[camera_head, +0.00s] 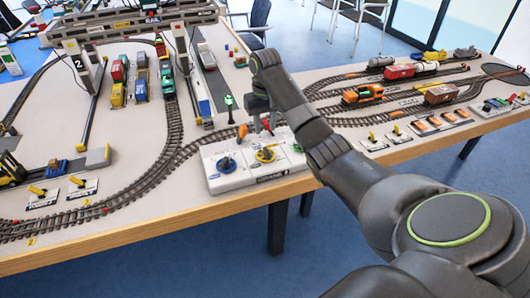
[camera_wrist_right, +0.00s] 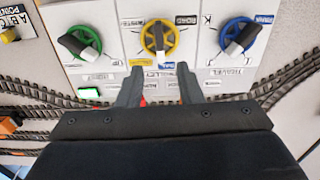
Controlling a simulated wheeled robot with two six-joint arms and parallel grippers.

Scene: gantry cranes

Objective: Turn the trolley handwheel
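A white control panel (camera_head: 215,185) at the table's front edge carries three handwheels. In the right wrist view they are a green wheel (camera_wrist_right: 82,40) at left, a yellow wheel (camera_wrist_right: 160,40) in the middle and a blue wheel (camera_wrist_right: 237,38) at right, each with a black grip. A small label below the yellow wheel seems to read "trolley". My right gripper (camera_wrist_right: 160,69) is open and empty, its fingertips just short of the yellow wheel in the picture; contact cannot be told. In the head view, the gripper (camera_head: 256,128) hangs over the panel's back edge. My left gripper is out of view.
Tracks (camera_head: 172,125) run behind and left of the panel. An orange locomotive (camera_head: 362,95) and several levers (camera_head: 395,130) are at right. The blue floor in front is clear.

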